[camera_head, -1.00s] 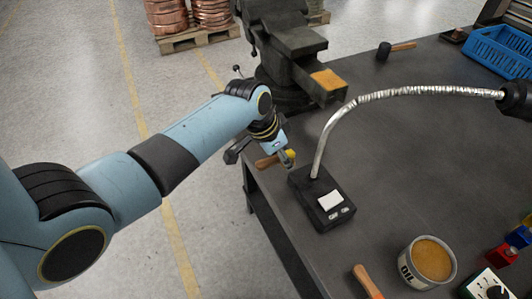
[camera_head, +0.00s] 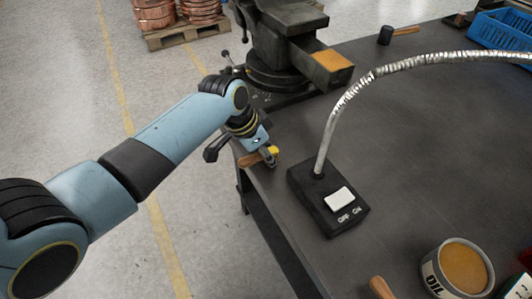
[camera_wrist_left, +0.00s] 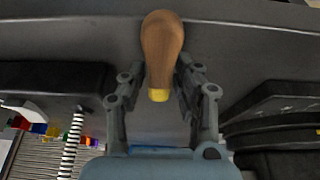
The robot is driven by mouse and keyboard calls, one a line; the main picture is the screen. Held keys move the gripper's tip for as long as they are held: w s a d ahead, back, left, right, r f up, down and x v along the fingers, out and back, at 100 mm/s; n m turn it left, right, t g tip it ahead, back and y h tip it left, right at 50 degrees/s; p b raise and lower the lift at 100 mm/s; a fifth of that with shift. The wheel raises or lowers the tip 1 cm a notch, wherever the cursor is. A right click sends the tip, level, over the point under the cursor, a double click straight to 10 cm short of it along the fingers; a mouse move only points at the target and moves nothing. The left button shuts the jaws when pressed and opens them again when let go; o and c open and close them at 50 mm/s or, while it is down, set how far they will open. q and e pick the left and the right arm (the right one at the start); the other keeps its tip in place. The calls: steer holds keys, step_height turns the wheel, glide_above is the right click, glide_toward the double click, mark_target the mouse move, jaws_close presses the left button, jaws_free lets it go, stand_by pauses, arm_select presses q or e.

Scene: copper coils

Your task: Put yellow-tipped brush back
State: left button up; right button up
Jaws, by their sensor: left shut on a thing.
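The yellow-tipped brush has a wooden handle (camera_head: 250,160) and a yellow part (camera_head: 273,150). It is at the table's left edge in the head view, left of the lamp base. My left gripper (camera_head: 268,157) is shut on it. In the left wrist view the rounded wooden handle (camera_wrist_left: 162,45) lies between the two fingers of my left gripper (camera_wrist_left: 162,85), with the yellow end toward the wrist. I see no bristles. My right gripper is not in view.
A black lamp base (camera_head: 328,200) with a flexible metal neck stands right of my left gripper. A vise (camera_head: 290,50) is behind it. The table's middle right is clear.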

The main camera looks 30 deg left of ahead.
mark_target(249, 158)
arm_select(q)
steer(key=o, duration=0.9)
steer(key=shift+f, duration=0.15)
steer(key=shift+c, duration=0.2)
steer(key=shift+o, duration=1.2)
steer(key=shift+w, duration=0.1)
steer(key=shift+r, duration=0.25)
steer(key=p+v, duration=0.1)
steer(key=v, duration=1.1)
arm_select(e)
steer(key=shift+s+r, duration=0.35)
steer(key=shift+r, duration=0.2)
arm_select(q)
steer(key=shift+f, duration=0.15)
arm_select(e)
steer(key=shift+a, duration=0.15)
